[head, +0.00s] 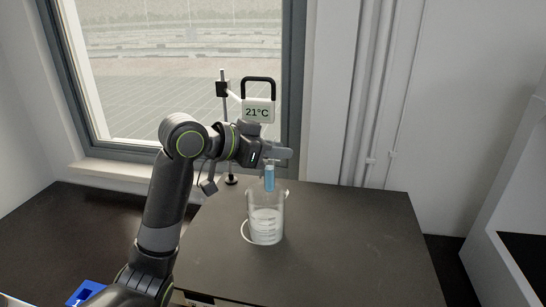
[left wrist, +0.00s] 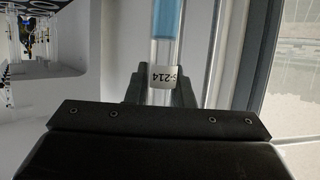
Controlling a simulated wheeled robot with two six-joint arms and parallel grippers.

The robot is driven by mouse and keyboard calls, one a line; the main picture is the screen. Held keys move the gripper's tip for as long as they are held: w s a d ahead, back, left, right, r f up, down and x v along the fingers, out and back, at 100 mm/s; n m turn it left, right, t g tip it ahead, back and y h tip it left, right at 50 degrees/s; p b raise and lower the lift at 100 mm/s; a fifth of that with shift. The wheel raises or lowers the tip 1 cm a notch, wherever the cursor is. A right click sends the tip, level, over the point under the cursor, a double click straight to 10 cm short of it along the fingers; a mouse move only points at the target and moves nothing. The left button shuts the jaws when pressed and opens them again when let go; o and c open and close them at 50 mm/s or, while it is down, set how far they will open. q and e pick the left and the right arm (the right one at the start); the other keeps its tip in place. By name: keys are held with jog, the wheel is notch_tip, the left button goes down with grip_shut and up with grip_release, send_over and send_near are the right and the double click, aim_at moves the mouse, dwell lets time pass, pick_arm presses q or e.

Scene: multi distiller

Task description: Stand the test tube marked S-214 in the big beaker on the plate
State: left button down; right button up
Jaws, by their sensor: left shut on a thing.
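My left gripper (head: 278,154) is shut on a test tube (head: 269,178), which hangs upright with blue in its lower part. In the left wrist view the tube's label (left wrist: 161,76) reads S-214, and the tube stands between the two fingers (left wrist: 160,93). My right gripper is out of view.
A stand with a 21°C display (head: 258,112) is behind my left gripper, near the window. The dark tabletop (head: 350,235) is clear to the right of the beaker. A blue object (head: 86,292) shows at the lower left. A white cabinet (head: 505,220) is at the right.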

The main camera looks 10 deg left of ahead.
aim_at(274, 165)
pick_arm(q)
jog(key=shift+f+b, duration=2.45)
jog(key=shift+f, duration=1.95)
jog(key=c, duration=1.2)
grip_release()
jog(key=shift+r+p, duration=2.45)
jog(key=shift+r, duration=0.1)
